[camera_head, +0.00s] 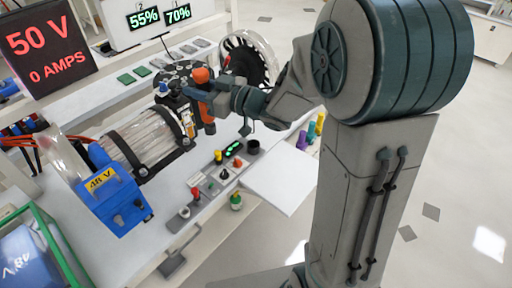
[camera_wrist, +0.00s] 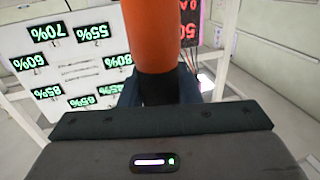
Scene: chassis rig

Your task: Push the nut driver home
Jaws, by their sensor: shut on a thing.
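The nut driver has an orange handle (camera_head: 200,75), whose rounded top shows just above my gripper (camera_head: 193,91) in the head view. In the wrist view the orange handle (camera_wrist: 152,35) stands large at the top centre, with a dark lower part between the fingers of my gripper (camera_wrist: 160,92). My gripper is shut on it. The driver's tip and whatever it meets are hidden in both views. Below the gripper, a dark upright fixture with a yellow label (camera_head: 188,124) stands beside an orange and black part (camera_head: 208,118).
A clear-wrapped cylinder (camera_head: 145,140) lies left of the gripper, near a blue 48 V box (camera_head: 118,205). A clear ringed disc (camera_head: 250,60) stands behind. A panel of small coloured knobs (camera_head: 215,175) lies in front, beside a bare white board (camera_head: 283,180).

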